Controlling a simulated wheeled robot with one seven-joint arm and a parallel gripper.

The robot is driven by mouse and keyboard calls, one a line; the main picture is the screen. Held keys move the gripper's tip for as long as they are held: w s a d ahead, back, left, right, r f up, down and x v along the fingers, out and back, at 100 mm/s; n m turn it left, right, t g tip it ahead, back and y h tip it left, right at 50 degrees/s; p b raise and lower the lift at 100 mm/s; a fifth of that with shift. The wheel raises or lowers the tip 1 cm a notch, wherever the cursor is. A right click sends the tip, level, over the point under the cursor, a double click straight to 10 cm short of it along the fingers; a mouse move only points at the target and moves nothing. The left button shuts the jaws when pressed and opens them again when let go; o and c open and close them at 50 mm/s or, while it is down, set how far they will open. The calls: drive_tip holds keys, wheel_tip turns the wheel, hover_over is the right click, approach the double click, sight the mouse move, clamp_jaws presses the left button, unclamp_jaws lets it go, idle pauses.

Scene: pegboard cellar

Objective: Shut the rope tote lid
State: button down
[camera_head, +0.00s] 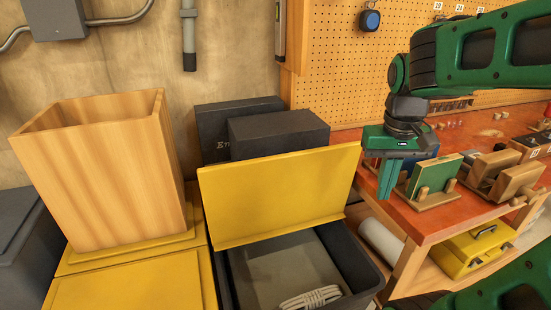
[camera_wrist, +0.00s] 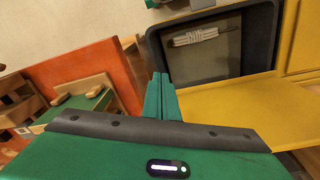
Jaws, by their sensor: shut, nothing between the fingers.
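The rope tote (camera_head: 364,269) is a dark grey bin with a coil of pale rope (camera_head: 310,298) inside. Its yellow lid (camera_head: 280,193) stands raised and tilted up at the back of the opening, so the tote is open. In the wrist view the tote rim (camera_wrist: 159,50), the rope (camera_wrist: 195,36) and the yellow lid (camera_wrist: 235,108) show beyond my fingers. My gripper (camera_head: 387,190) is shut and empty, pointing down to the right of the lid and apart from it in the head view. Its green fingers also show in the wrist view (camera_wrist: 161,85).
A tall wooden box (camera_head: 100,170) stands on yellow lids at left. Dark boxes (camera_head: 278,132) stand behind the raised lid. An orange-red workbench (camera_head: 405,218) with wooden holders and a green panel (camera_head: 433,176) lies close at right. A yellow case (camera_head: 475,249) sits below it.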

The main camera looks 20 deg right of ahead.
drive_tip(key=w+a+r+n+t, duration=0.15)
drive_tip(key=w+a+r, duration=0.25)
drive_tip(key=w+a, duration=0.6)
drive_tip(key=w+a+r+n+t, duration=0.1)
drive_tip(key=w+a+r+n, duration=0.35)
drive_tip(key=w, duration=0.95)
drive_tip(key=shift+m+g+y, duration=0.25)
drive_tip(key=shift+m+y, duration=0.15)
drive_tip(key=shift+m, duration=0.3)
drive_tip(key=x, duration=0.3)
drive_tip(key=a+x, duration=0.1)
drive_tip(key=x, duration=0.5)
drive_tip(key=shift+s+a, duration=0.15)
drive_tip(key=shift+a, duration=0.25)
drive_tip(key=shift+f, duration=0.15)
drive_tip(key=shift+s+d, duration=0.1)
